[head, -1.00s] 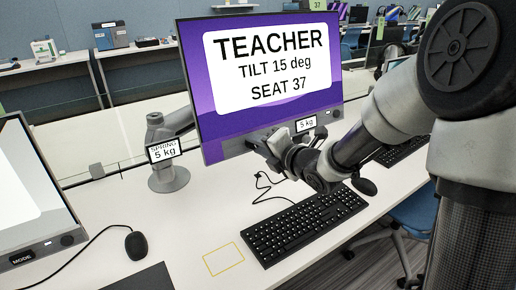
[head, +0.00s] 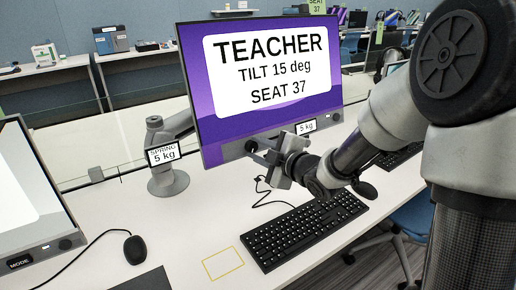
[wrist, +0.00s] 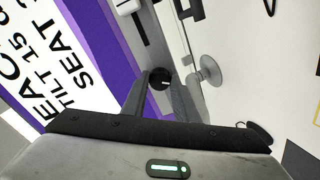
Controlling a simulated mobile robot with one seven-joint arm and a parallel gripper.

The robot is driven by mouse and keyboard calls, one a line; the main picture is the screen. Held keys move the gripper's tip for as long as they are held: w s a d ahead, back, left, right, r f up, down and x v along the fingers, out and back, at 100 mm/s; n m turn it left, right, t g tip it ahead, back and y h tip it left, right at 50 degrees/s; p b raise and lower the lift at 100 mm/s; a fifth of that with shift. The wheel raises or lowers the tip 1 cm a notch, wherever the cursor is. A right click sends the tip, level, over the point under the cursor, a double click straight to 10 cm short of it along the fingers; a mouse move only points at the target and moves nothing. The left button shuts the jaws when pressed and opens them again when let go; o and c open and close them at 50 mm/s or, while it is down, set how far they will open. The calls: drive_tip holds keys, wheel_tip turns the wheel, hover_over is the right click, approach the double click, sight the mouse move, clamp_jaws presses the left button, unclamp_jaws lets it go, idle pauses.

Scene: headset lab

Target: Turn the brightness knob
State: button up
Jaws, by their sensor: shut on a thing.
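The monitor (head: 215,135) has a purple screen reading TEACHER, TILT 15 deg, SEAT 37. It stands on a grey arm tagged SPRING 5 kg. The black round brightness knob (head: 251,146) is on its grey lower bezel. My gripper (head: 262,152) reaches the bezel from the right, in front of the knob. In the wrist view the knob (wrist: 161,79) sits between the two grey fingertips of my gripper (wrist: 160,88), which are shut on it. A pale line shows on the knob's face. The fingers partly hide the knob's sides and the bezel.
A black keyboard (head: 303,229) lies below my gripper, with a cable behind it. A mouse (head: 135,249) and a yellow outlined rectangle (head: 223,263) are on the white desk. A second monitor (head: 35,205) stands at the left. A clear partition runs behind.

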drive_tip(key=m+p, duration=0.1)
drive_tip(key=m, duration=0.5)
drive_tip(key=shift+m+p, duration=0.3)
drive_tip(key=shift+m, duration=0.1)
idle(0.4)
drive_tip(key=o, duration=1.1)
drive_tip(key=shift+s, duration=0.1)
